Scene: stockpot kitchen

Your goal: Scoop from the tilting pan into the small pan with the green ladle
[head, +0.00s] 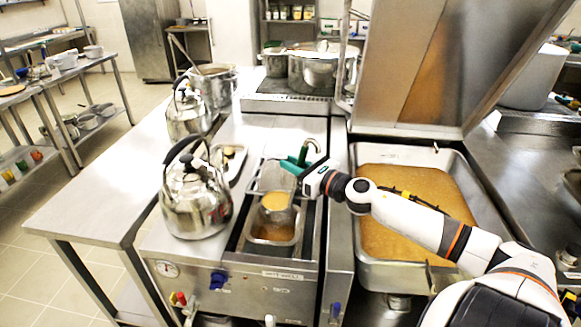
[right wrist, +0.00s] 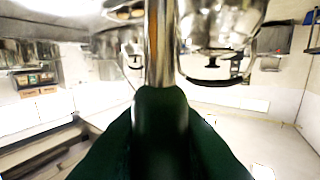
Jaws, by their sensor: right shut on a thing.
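My right gripper (head: 300,168) is shut on the green handle of the ladle (head: 298,160). The handle (right wrist: 165,125) and its metal shaft (right wrist: 160,45) fill the middle of the right wrist view. The ladle's bowl (head: 276,216) hangs over the small pan (head: 274,241), with orange-brown liquid in it; I cannot tell whether it touches the pan. The small pan sits in the counter well, with some similar liquid visible. The tilting pan (head: 468,272), to the right, holds a broad layer of orange-brown liquid, partly hidden by my right arm. My left gripper is not in view.
The tilting pan's raised lid (head: 392,75) stands behind it. A large kettle (head: 195,200) stands left of the small pan, with another kettle (head: 187,112) behind. Pots (head: 312,68) stand on the back hob. The steel worktop (head: 110,190) at left has free room.

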